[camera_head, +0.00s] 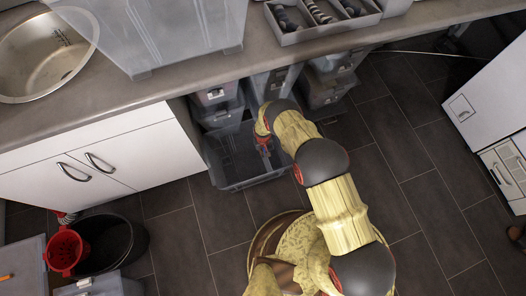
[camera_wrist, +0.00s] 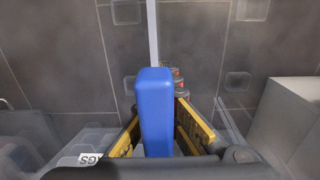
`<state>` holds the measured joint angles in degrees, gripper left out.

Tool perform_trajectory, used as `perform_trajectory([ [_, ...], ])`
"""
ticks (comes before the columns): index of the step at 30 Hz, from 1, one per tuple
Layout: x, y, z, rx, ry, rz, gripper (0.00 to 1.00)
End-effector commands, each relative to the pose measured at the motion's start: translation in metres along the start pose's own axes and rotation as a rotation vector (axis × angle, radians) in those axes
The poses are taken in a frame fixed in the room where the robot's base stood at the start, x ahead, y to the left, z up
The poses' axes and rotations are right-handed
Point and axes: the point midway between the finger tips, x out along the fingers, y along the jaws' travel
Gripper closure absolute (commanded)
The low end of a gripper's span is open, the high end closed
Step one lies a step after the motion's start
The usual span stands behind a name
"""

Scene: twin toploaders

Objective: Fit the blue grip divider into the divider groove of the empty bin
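The blue grip divider (camera_wrist: 156,112) stands large in the middle of the wrist view. My gripper (camera_wrist: 158,108) has one yellow finger on each side of it and appears closed on it. A pale narrow strip runs away from the top of the blue grip; I cannot tell whether it belongs to the divider. In the head view my gripper (camera_head: 263,146) is low over an open grey bin (camera_head: 232,186) below the counter. The bin looks empty apart from what my arm hides. Its divider groove cannot be made out.
Stacked grey bins (camera_head: 216,97) stand under the counter (camera_head: 190,77) behind the open bin. A white cupboard (camera_head: 110,160) is at its left. A black bucket (camera_head: 118,240) and a red bucket (camera_head: 65,250) stand at lower left. Dark tiled floor is clear at right.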

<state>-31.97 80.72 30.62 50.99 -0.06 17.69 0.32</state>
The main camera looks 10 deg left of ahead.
Motion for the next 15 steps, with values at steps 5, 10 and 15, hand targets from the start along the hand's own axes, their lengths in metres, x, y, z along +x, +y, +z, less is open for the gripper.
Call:
perform_trajectory([
  [5,0.004,0.0,0.0,0.0,0.0,0.0,1.0],
  [10,0.008,0.0,0.0,0.0,0.0,0.0,1.0],
  [15,0.012,0.0,0.0,0.0,0.0,0.0,1.0],
])
